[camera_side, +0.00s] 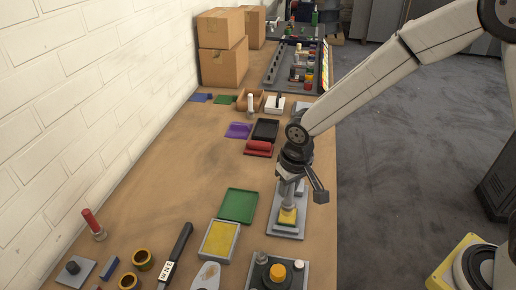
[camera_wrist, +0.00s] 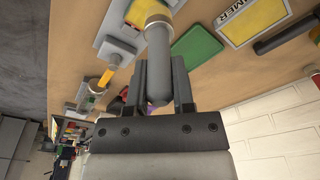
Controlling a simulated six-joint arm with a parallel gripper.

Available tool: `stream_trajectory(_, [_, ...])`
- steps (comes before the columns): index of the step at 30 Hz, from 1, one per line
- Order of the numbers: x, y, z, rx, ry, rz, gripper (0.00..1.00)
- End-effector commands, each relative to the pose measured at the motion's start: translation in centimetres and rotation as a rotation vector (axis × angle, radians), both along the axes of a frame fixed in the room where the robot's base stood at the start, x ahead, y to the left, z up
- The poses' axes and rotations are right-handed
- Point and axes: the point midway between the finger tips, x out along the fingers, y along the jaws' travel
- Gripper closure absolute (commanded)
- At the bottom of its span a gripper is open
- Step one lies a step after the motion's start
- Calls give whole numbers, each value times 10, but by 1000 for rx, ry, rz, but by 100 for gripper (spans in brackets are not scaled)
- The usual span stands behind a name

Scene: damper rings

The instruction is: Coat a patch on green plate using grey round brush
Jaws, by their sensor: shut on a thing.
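In the side view the gripper points down over a grey base with a yellow pad (camera_side: 287,216). I cannot tell whether the brush touches that pad. The green plate (camera_side: 238,205) lies flat on the table just left of it, and also shows in the wrist view (camera_wrist: 196,48). No coated patch can be made out on it.
A grey-framed yellow tray (camera_side: 219,241) lies nearer the camera, with a black-handled tool (camera_side: 178,248) to its left. A red roller (camera_side: 258,148) and black tray (camera_side: 265,130) lie beyond. Brown boxes (camera_side: 222,62) stand by the wall. Bare table lies left of the plate.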

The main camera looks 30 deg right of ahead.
Motion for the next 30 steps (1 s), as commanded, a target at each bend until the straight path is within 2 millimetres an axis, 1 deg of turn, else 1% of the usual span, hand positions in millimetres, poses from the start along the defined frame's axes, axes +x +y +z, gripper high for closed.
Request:
stream_trajectory(3, [1,0,12,1,-3,0,100])
stream_trajectory(9, [1,0,24,1,-2,1,100])
stream_trajectory(30, [2,0,25,0,-1,1,100])
